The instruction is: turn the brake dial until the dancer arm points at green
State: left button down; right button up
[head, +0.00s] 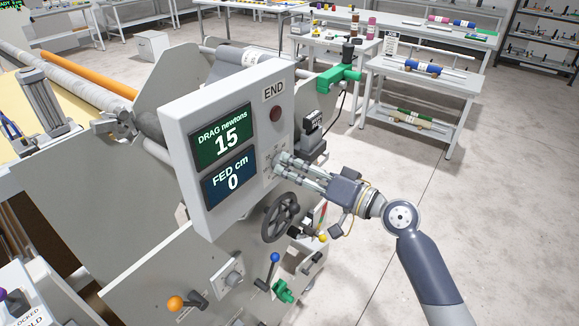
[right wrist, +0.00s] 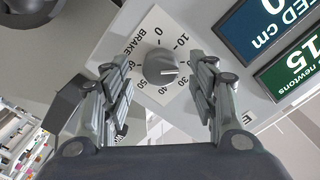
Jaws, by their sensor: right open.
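The brake dial (right wrist: 161,68) is a grey knob on a white scale plate (right wrist: 150,28) with numbers up to 60. Its pale mark points right in the right wrist view, near the hidden part of the scale between 10 and 30. My right gripper (head: 278,164) is open at the panel's side, its fingers on either side of the dial and apart from it. In the head view the gripper hides most of the dial. A small red-and-pale strip (head: 322,214) and a yellow ball (head: 323,238) show below the gripper; I cannot tell where the dancer arm points.
The panel's screens read DRAG 15 newtons (head: 224,137) and FED 0 cm (head: 230,181). A dark handwheel (head: 281,217) lies just below the gripper. Blue (head: 275,257) and orange (head: 175,303) knobs stand lower. The floor to the right is clear.

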jog(key=v, duration=1)
jog(key=shift+d, duration=0.1)
